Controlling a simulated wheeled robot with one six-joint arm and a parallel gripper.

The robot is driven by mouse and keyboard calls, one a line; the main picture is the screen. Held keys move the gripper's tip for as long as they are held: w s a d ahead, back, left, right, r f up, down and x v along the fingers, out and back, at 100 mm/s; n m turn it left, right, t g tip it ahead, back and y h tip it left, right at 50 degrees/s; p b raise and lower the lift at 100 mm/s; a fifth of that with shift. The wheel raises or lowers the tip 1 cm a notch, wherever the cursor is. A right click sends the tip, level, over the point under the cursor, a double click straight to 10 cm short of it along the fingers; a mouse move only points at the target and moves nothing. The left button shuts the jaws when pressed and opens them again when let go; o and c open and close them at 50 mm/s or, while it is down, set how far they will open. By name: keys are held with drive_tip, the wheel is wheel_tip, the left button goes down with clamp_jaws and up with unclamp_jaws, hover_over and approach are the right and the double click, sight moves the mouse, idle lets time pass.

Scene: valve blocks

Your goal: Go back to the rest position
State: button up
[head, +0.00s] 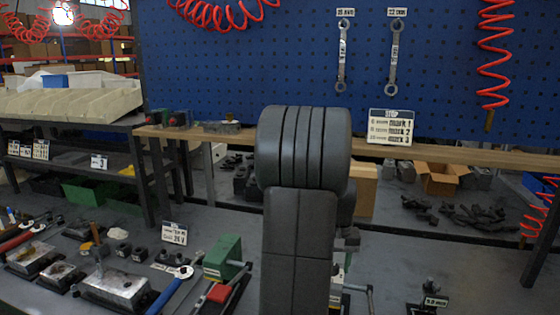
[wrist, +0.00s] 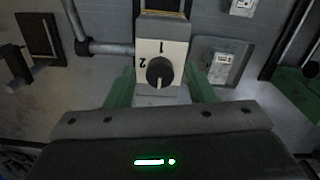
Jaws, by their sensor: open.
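In the head view my own dark arm (head: 300,220) stands upright in the middle and hides part of the bench; my gripper cannot be made out there. In the wrist view my gripper (wrist: 157,115) shows as a grey bar and dark housing with a green light along the bottom. It is open, with nothing seen held. Ahead of it is a pale block (wrist: 163,45) marked 1 and 2 with a black knob (wrist: 160,72), whose pointer line is toward the bottom of the picture. Green pieces flank the block; I cannot tell whether they are fingers or part of the fixture.
On the bench left of my arm stand a green block (head: 222,257), a red-topped piece (head: 220,293) and metal blocks (head: 117,287). A STOP sign (head: 391,127) stands on the wooden shelf. A blue pegboard (head: 270,70) with wrenches and red coiled hoses rises behind.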

drive_tip(key=m, duration=0.5)
drive_tip(key=shift+m+b, duration=0.3)
drive_tip(key=shift+b, duration=0.1)
drive_tip(key=m+b, duration=0.1)
drive_tip(key=m, duration=0.4)
idle(0.4)
